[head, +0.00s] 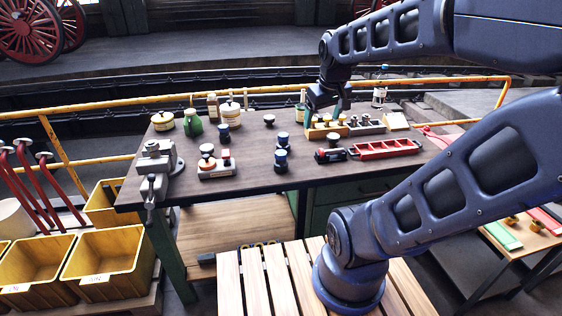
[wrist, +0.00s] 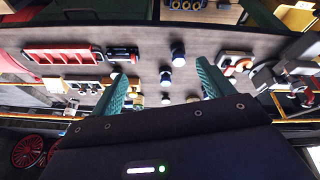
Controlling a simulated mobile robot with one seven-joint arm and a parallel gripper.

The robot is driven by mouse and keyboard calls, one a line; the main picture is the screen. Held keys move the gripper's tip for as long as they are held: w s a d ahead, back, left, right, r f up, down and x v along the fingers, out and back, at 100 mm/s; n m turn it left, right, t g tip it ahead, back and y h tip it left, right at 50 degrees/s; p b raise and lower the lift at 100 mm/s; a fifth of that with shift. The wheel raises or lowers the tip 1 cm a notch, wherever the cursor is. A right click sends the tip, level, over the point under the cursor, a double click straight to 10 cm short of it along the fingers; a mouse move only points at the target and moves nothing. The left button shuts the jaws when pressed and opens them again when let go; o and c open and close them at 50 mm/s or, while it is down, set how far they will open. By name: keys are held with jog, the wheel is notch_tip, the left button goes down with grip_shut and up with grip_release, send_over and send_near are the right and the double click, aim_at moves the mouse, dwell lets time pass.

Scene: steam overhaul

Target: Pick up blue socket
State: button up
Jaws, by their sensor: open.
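Several blue sockets stand upright on the dark workbench top (head: 250,165). One blue socket (head: 281,160) is near the bench middle, and a second blue socket (head: 282,139) stands just behind it. A third blue socket (head: 223,132) is further left, by the cream pot. Two blue sockets show in the wrist view, the larger one (wrist: 178,52) and a smaller one (wrist: 166,78); both lie between the finger lines but well beyond them. My gripper (head: 330,103) is above the back of the bench, right of the sockets. Its teal fingers (wrist: 161,70) are open and empty.
A red tray (head: 385,149) and a black-and-red item (head: 330,155) lie at right. A wooden block with several upright pieces (head: 326,131) stands under my gripper. A vise (head: 155,168) is at left, near a white-based fixture (head: 215,170). A yellow rail (head: 130,106) runs behind the bench.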

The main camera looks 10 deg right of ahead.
jog(key=w+a+f+n+g, duration=0.1)
jog(key=w+a+f+n, duration=0.1)
jog(key=w+f+n, duration=0.3)
jog(key=w+a+f+n+g, duration=0.1)
jog(key=w+n, duration=0.2)
jog(key=w, duration=0.4)
jog(key=n+g, duration=0.2)
jog(key=n, duration=0.5)
send_over(281, 153)
jog(key=f, duration=1)
jog(key=shift+s+d+f, duration=0.1)
jog(key=shift+d+f, duration=0.05)
jog(key=shift+d, duration=0.05)
jog(key=shift+f, duration=0.6)
jog(key=shift+w+a+f, duration=0.1)
jog(key=shift+w+f, duration=0.05)
jog(key=shift+f, duration=2.4)
jog(key=shift+w+a+f, duration=0.1)
jog(key=shift+f, duration=2.4)
jog(key=c, duration=1.4)
